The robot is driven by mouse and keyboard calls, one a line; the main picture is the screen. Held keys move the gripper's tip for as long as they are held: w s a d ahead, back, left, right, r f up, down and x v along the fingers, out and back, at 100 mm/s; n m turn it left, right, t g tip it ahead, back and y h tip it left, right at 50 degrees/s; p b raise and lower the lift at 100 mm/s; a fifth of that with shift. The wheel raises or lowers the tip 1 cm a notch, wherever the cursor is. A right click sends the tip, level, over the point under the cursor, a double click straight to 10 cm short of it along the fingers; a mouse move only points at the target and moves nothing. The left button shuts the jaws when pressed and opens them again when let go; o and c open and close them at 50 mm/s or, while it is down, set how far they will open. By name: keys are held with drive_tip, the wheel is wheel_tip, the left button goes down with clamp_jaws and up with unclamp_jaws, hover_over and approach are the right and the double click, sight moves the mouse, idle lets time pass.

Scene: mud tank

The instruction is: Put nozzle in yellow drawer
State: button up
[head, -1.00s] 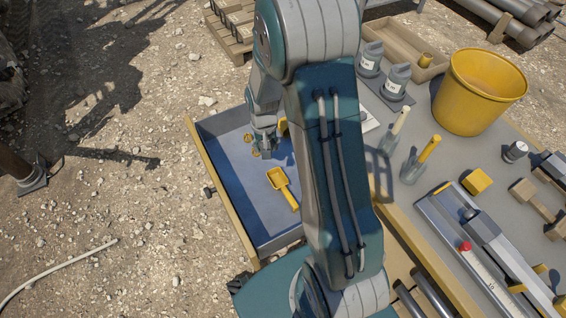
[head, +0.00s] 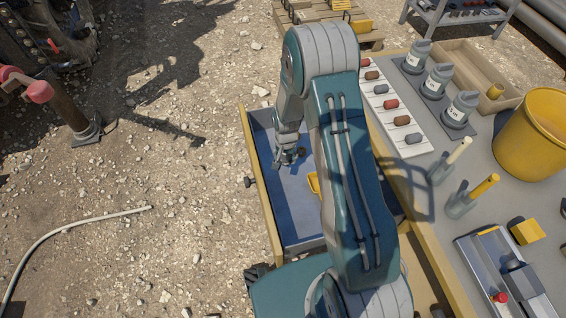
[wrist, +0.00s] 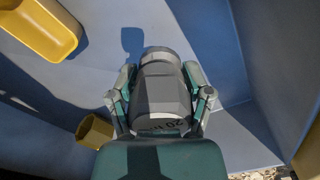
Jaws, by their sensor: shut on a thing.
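The yellow drawer (head: 261,190) is pulled open, with a yellow front and a blue-grey inside. My gripper (head: 287,160) is in or just above its far part, close to the front panel. In the wrist view, my gripper (wrist: 160,98) is shut on a grey, faceted nozzle (wrist: 163,90) with dark markings on its near face. The drawer floor and walls lie around it. I cannot tell whether the nozzle touches the floor. In the head view the nozzle is hard to make out.
A yellow scoop (wrist: 40,25) and a small yellow hollow piece (wrist: 95,130) lie in the drawer. The workbench on the right holds a yellow bucket (head: 540,135), grey bottles (head: 438,80) and a white strip with several coloured pieces (head: 402,121). Gravelly ground is left.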

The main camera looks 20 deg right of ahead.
sight(282, 167)
drive_tip(key=shift+w+a+f, duration=0.35)
drive_tip(key=shift+f, duration=0.2)
wheel_tip(282, 167, down, 3)
drive_tip(key=shift+w+a+f, duration=0.1)
drive_tip(key=shift+f, duration=0.05)
drive_tip(key=o, duration=1.2)
